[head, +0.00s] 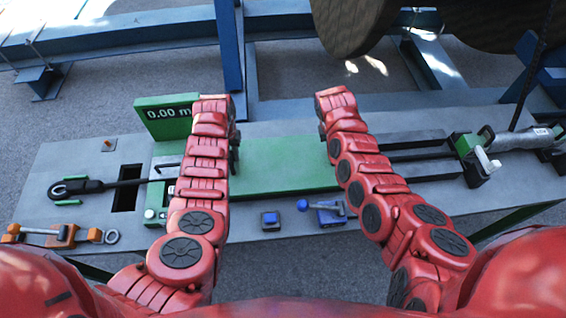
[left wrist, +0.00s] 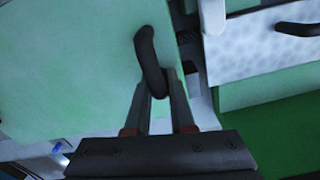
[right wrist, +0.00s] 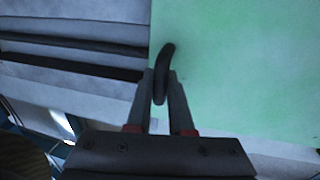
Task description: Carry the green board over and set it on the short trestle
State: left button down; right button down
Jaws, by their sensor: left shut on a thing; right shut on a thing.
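The green board (head: 275,165) spans the gap between my two arms in the head view, above the middle of the grey bench. I cannot tell whether it rests there or hangs just above it. My left gripper (left wrist: 160,85) is shut on a dark handle (left wrist: 149,62) at one end of the board. My right gripper (right wrist: 160,90) is shut on another dark handle (right wrist: 164,72) at the other end. The board's face also fills much of the left wrist view (left wrist: 70,70) and the right wrist view (right wrist: 240,70). I cannot make out a short trestle.
The grey bench (head: 75,155) carries a green "0.00 m" display (head: 165,115), an orange tool (head: 45,235), a small blue button box (head: 270,220) and a blue clamp (head: 325,213). A large reel (head: 355,25) and blue frame posts (head: 229,50) stand behind. Open floor (head: 120,85) shows at left.

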pick_arm(q)
jog(key=shift+r, duration=0.15)
pick_arm(e)
jog(key=shift+r, duration=0.15)
